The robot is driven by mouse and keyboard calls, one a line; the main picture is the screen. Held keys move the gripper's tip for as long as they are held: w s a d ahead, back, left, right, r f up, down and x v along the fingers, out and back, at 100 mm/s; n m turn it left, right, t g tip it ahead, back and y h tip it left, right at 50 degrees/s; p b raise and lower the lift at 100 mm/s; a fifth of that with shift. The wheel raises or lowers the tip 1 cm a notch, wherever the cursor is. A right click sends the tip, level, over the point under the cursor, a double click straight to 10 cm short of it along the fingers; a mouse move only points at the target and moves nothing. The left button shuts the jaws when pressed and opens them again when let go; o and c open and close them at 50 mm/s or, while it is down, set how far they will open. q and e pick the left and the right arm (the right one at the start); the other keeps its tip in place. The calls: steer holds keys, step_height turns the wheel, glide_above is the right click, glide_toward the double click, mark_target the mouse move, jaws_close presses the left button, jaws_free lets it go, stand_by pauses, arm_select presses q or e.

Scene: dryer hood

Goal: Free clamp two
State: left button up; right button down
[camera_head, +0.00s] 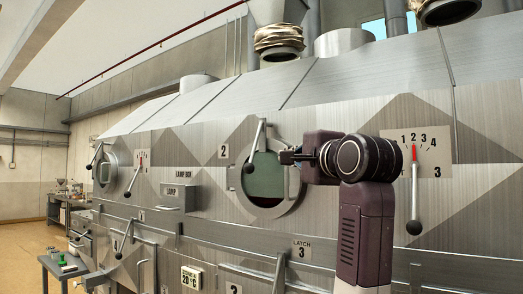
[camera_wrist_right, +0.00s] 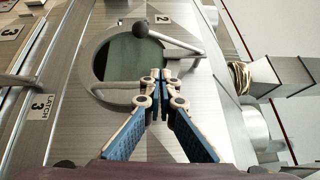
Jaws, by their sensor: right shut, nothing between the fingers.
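Beside the plate marked 2 (camera_head: 224,152), a clamp lever with a black ball end (camera_head: 249,168) lies over the left side of a round window (camera_head: 265,180). The ball is at the lower end of the lever. My right gripper (camera_head: 287,157) is shut and empty, in front of the window's right side. In the right wrist view the fingertips (camera_wrist_right: 160,76) are together near the window's rim. The lever (camera_wrist_right: 172,40) and its ball (camera_wrist_right: 141,28) show beyond them, apart from the fingers in that picture. My left gripper is not in view.
To the right is a dial lever (camera_head: 415,190) by plate 3, its red mark near 2. A lamp box (camera_head: 180,197) juts out left of the window. A long rail and a latch 3 plate (camera_head: 302,251) are below. Another clamped window (camera_head: 105,170) is farther left.

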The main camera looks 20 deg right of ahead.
steer(key=p, duration=0.5)
glide_toward(255, 145)
steer(key=w+d+f, duration=0.2)
steer(key=w+d, duration=0.1)
steer(key=w, duration=0.1)
steer(key=shift+w+a+f+p, duration=0.1)
steer(key=shift+w+a+p, duration=0.25)
steer(key=shift+w+a, duration=0.3)
steer(key=shift+w+a+p, duration=0.35)
steer(key=shift+w+a, duration=0.1)
steer(key=shift+a, duration=0.4)
steer(key=shift+d, duration=0.1)
steer(key=shift+f, duration=0.1)
